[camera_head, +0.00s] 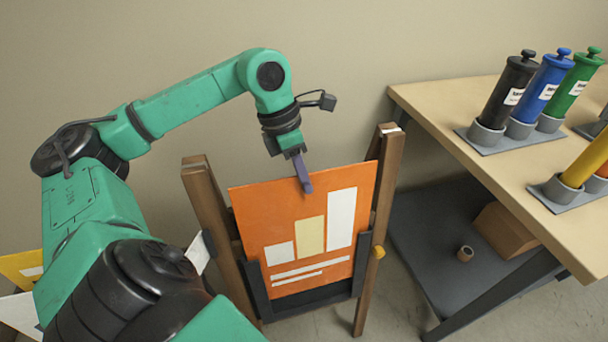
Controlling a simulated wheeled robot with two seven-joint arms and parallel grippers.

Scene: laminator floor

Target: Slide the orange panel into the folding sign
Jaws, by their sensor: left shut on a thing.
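The orange panel (265,213) carries a bar chart in white and yellow and faces me. It stands slightly tilted in the folding sign (207,215), a brown wooden frame with dark side rails and a dark bottom bar. The panel's lower part sits between the rails; its top edge rises between the two wooden posts, with the upper left corner higher than the rails. My left gripper (303,176) is shut on the panel's top edge, right of its middle. The far finger is hidden behind the panel. My right gripper is not in view.
A wooden-topped table (450,120) stands at the right, with black, blue (541,88), green and yellow cylinders in grey holders. Other panels (20,268) show at the far left, behind my arm.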

